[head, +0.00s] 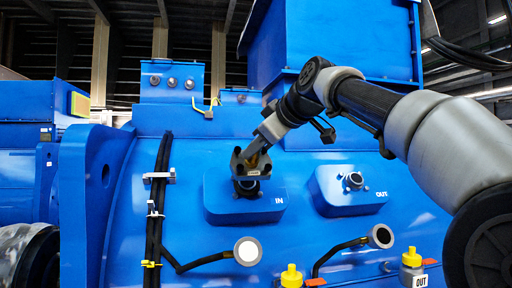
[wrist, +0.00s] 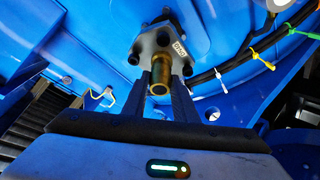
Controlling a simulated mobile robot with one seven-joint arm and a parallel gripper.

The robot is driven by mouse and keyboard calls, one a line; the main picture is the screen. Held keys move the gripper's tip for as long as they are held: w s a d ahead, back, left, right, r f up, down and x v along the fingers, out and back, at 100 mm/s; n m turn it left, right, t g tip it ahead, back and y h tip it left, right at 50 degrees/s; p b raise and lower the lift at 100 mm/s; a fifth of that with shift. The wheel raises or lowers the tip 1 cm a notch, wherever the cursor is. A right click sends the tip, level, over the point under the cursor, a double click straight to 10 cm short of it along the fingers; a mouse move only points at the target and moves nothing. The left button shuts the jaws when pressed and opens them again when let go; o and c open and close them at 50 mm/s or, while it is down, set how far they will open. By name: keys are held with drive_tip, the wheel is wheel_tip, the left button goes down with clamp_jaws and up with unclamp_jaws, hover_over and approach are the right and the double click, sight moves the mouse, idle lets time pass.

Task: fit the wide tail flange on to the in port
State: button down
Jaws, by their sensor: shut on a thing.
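My gripper (head: 262,143) reaches down from the upper right and is shut on the wide tail flange (head: 246,166). In the wrist view, the fingers (wrist: 167,92) hold its brass tail tube (wrist: 158,84). The flange's grey plate (wrist: 150,44) has dark bolts at its corners and a small white label. In the head view, the plate is at the in port (head: 246,188), which sits on a blue raised pad marked IN. The flange covers the upper part of the port. I cannot tell whether the plate touches the port face.
The OUT port (head: 354,181) is to the right on its own pad. Two black hoses with pale round ends (head: 248,251) (head: 381,236) hang below. Yellow-capped bottles (head: 292,277) (head: 412,258) stand at the bottom. Black cables (head: 156,200) run down the left.

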sight(257, 163)
drive_tip(key=shift+r, duration=0.15)
drive_tip(key=shift+w+a+f, duration=0.2)
drive_tip(key=shift+w+f, duration=0.7)
drive_tip(key=shift+w, duration=0.15)
drive_tip(key=shift+w+a+f, duration=0.15)
drive_tip(key=shift+w+f, duration=0.75)
drive_tip(key=shift+w, duration=0.15)
drive_tip(key=shift+w+a+f, duration=0.15)
drive_tip(key=shift+w+f, duration=0.4)
idle(1.4)
drive_tip(key=c, duration=1.4)
unclamp_jaws()
drive_tip(key=shift+o, duration=0.2)
drive_tip(key=shift+f, duration=0.5)
drive_tip(key=b+v, duration=0.5)
drive_tip(key=v, duration=1.2)
drive_tip(key=shift+r+b, duration=0.4)
drive_tip(key=shift+r, duration=0.05)
drive_tip(key=shift+s, duration=0.1)
